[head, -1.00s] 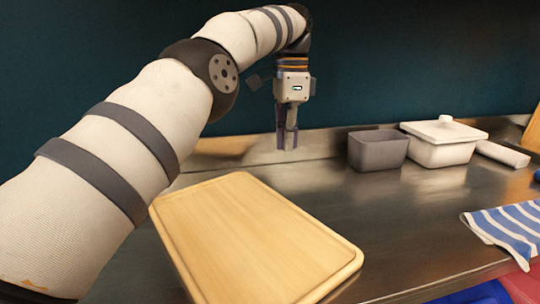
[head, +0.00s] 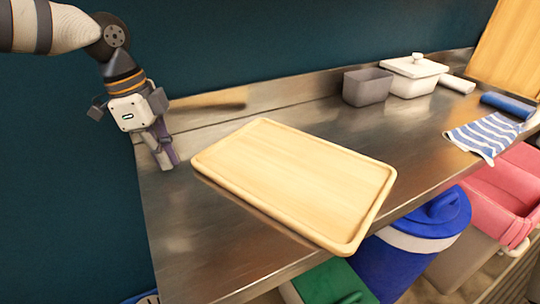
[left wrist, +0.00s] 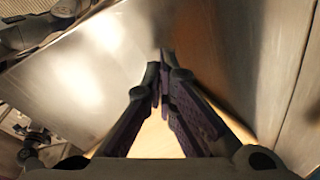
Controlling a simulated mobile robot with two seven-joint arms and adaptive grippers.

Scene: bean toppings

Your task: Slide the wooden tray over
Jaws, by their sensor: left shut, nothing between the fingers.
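The wooden tray (head: 300,180) is a pale, rounded rectangle with a raised rim. It lies flat on the steel counter in the head view, and its near corner reaches the counter's front edge. My left gripper (head: 168,163) is left of the tray, near the counter's left end, pointing down, shut and empty. It appears apart from the tray's left corner. In the left wrist view the shut fingers (left wrist: 163,80) converge, and a pale part of the tray (left wrist: 155,140) shows below and between them. My right gripper is not in view.
A grey bin (head: 367,86) and a white lidded container (head: 414,76) stand at the back. A striped cloth (head: 485,135) lies at the right. A blue bucket (head: 420,225), a green box (head: 330,284) and a pink crate (head: 510,185) are below the front edge. Counter between tray and bin is clear.

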